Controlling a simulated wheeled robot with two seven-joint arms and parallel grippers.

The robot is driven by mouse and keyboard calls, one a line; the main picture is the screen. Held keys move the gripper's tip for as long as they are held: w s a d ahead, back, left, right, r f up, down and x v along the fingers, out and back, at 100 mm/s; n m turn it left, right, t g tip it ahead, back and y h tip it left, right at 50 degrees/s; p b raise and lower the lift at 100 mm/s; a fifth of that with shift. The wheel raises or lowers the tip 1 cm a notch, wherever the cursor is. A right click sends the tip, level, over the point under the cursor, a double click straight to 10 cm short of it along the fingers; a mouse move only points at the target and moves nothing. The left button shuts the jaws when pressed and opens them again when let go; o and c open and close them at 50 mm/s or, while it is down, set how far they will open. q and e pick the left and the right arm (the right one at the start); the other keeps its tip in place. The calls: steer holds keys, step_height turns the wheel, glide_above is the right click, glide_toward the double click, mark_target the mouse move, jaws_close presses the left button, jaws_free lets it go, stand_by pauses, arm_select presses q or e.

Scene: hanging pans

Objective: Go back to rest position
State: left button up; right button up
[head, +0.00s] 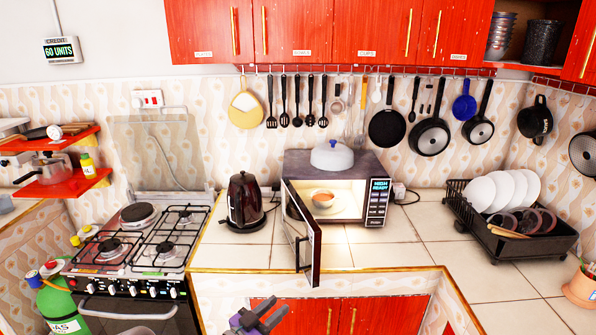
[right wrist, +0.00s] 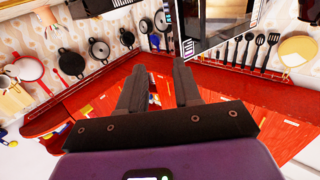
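My right gripper (head: 262,316) shows at the bottom edge of the head view, low in front of the counter and the red lower cabinet doors. In the right wrist view its two dark fingers (right wrist: 160,80) stand apart with a gap between them, and I see nothing held. My left gripper does not show in either view. Several pans hang on the wall rail, among them a dark pan (head: 387,129) and a blue pan (head: 464,107).
A microwave (head: 375,205) stands on the counter with its door (head: 303,237) swung open toward me and a bowl (head: 322,199) inside. A kettle (head: 245,203), a gas stove (head: 150,245) and a dish rack (head: 512,237) flank it. The counter right of the door is bare.

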steer(key=w+d+f+n+y, duration=0.3)
steer(key=w+d+f+y, duration=0.25)
steer(key=f, duration=0.45)
steer(key=s+d+f+n+g+y, duration=0.1)
steer(key=s+d+f+y, duration=0.15)
steer(key=f, duration=0.35)
steer(key=s+d+f+n+g+y, duration=0.1)
steer(key=d+f+y, duration=0.1)
steer(key=d+f, duration=0.25)
steer(key=s+d+f+g+y, duration=0.1)
steer(key=s+f+g+y, duration=0.2)
steer(key=s, duration=1.1)
steer(key=s+d+f+g+y, duration=0.2)
steer(key=s+f+g, duration=0.6)
steer(key=s, duration=0.6)
steer(key=shift+s+d+f+n+y, duration=0.15)
steer(key=shift+s+n+y, duration=0.15)
steer(key=shift+s+y, duration=0.15)
